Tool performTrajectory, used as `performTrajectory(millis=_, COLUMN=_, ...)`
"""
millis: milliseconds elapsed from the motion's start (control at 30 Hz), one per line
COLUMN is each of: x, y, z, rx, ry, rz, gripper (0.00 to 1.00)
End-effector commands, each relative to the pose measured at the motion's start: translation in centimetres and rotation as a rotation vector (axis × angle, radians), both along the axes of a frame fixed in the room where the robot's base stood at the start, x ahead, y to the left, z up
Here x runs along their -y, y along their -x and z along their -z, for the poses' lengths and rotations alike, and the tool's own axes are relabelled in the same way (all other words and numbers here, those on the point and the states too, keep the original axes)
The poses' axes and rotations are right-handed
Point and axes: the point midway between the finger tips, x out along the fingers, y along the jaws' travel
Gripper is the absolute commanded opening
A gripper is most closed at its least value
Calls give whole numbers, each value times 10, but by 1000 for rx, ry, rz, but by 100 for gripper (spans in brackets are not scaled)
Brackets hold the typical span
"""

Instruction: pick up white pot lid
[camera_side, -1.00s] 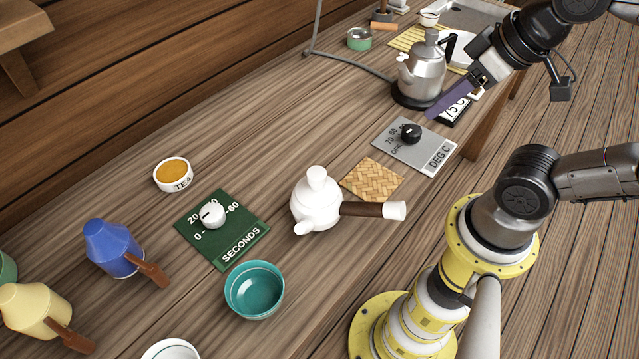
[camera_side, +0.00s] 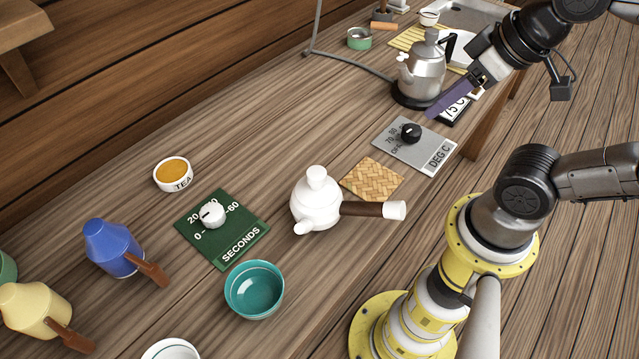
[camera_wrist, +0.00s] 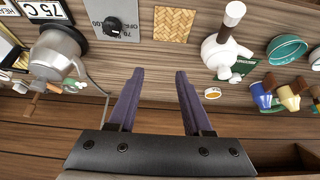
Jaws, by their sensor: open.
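The white pot (camera_side: 318,208) stands on the wooden table with its brown handle with a white end pointing right. Its white lid (camera_side: 316,178) sits on top with a round knob. In the wrist view the white pot (camera_wrist: 222,56) is at the upper right, ahead of and to the right of the fingers. My gripper (camera_wrist: 155,75) has two purple fingers, open and empty. In the side view my gripper (camera_side: 432,112) is raised near the steel kettle, well up and right of the pot.
The steel kettle (camera_side: 421,72) stands on its black base close to my gripper. A woven mat (camera_side: 372,179), the grey temperature panel (camera_side: 420,146), the green timer panel (camera_side: 222,232) and a teal bowl (camera_side: 254,290) surround the pot. A blue pot (camera_side: 112,249) stands left.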

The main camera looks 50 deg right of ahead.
Motion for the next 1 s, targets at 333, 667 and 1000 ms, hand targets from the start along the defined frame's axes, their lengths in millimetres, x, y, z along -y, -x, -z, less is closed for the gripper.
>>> performTrajectory(millis=333, x=0, y=0, z=0, rx=0, ry=0, rz=0, gripper=95)
performTrajectory(millis=667, x=0, y=1, z=0, rx=-4, ry=13, rz=-24, gripper=95)
performTrajectory(millis=1000, x=-18, y=-32, z=-45, rx=-119, ry=185, rz=-486, gripper=95)
